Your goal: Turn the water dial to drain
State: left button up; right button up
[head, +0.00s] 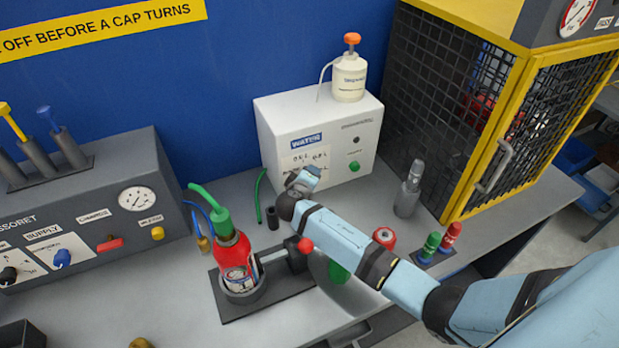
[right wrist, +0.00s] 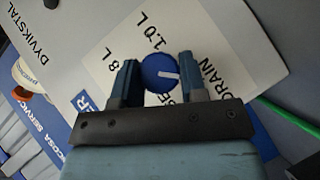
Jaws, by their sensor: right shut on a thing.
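The white water box (head: 350,130) stands at the back of the bench, with a blue "WATER" label on its front. My right gripper (head: 305,181) is at its dial panel, and the dial is largely hidden behind it in the head view. In the right wrist view the round blue water dial (right wrist: 160,73) sits between the two fingers of the right gripper (right wrist: 158,78), which is shut on it. The dial's white pointer line points right, towards the side where "DRAIN" is printed. "1.0 L" is printed above the dial. My left gripper is not in view.
A red extinguisher (head: 233,262) stands in a dark stand left of my right arm. A grey bottle (head: 409,190) stands right of it, before a yellow-framed cage (head: 480,120). A white pump bottle (head: 349,78) stands on the water box. A grey console (head: 100,200) fills the left.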

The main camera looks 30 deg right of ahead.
aim_at(311, 149)
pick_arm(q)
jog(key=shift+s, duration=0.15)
pick_arm(e)
jog(key=o, duration=0.9)
jog(key=shift+o, duration=0.2)
